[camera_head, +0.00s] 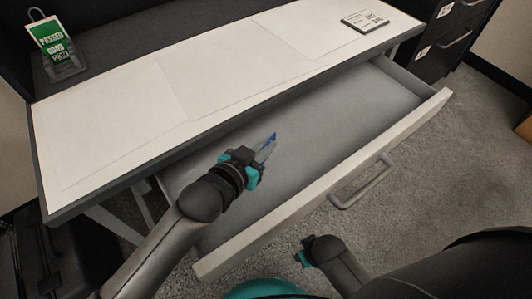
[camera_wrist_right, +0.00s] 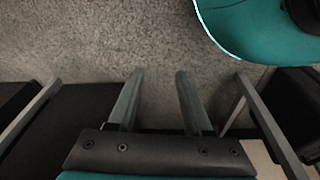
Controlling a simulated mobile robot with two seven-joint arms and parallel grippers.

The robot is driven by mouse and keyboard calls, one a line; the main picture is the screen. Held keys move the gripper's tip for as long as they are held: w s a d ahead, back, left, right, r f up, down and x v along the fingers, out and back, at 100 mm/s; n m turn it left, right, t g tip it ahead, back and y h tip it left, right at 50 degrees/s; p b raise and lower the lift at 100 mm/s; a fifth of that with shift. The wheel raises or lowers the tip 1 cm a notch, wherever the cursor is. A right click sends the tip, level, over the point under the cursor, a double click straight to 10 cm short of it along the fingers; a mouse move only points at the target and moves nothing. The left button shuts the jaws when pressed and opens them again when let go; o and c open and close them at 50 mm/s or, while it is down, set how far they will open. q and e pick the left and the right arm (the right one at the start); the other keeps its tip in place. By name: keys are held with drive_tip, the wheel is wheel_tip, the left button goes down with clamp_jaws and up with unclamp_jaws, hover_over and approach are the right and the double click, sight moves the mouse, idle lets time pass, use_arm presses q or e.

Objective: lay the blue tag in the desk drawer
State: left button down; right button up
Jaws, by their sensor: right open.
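The desk drawer (camera_head: 345,120) is pulled out below the desk top, with a light grey, empty-looking floor. My left gripper (camera_head: 264,149) is over the drawer's inside, pointing toward its back. It is shut on the blue tag (camera_head: 271,140), which shows as a small blue piece at the fingertips. The fingers hide much of it. I cannot tell whether the tag touches the drawer floor. My right gripper (camera_wrist_right: 155,95) is open and empty in the right wrist view. In the head view the right arm is low, in front of the drawer, away from the tag.
The white-topped desk (camera_head: 200,85) overhangs the drawer's back. The drawer front with its handle (camera_head: 362,182) forms a raised edge. A green tag (camera_head: 53,42) is at the back left. A white label card (camera_head: 368,21) lies on the desk. A dark cabinet (camera_head: 445,40) stands at right.

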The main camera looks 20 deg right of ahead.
use_arm(q)
wheel_tip(320, 180, down, 2)
drive_tip(key=shift+f+b, duration=0.1)
drive_tip(key=shift+b, duration=0.3)
drive_tip(key=shift+f, duration=0.25)
use_arm(e)
drive_tip(key=shift+w+a+r, duration=0.2)
drive_tip(key=shift+w+r, duration=0.15)
drive_tip(key=shift+r, duration=0.3)
drive_tip(key=shift+w+a+r, duration=0.2)
drive_tip(key=shift+w+r, duration=0.1)
drive_tip(key=shift+r, duration=0.35)
use_arm(q)
drive_tip(key=shift+f, duration=0.2)
drive_tip(key=c, duration=1)
unclamp_jaws()
drive_tip(key=shift+c, duration=0.2)
use_arm(e)
drive_tip(key=shift+w+r, duration=0.1)
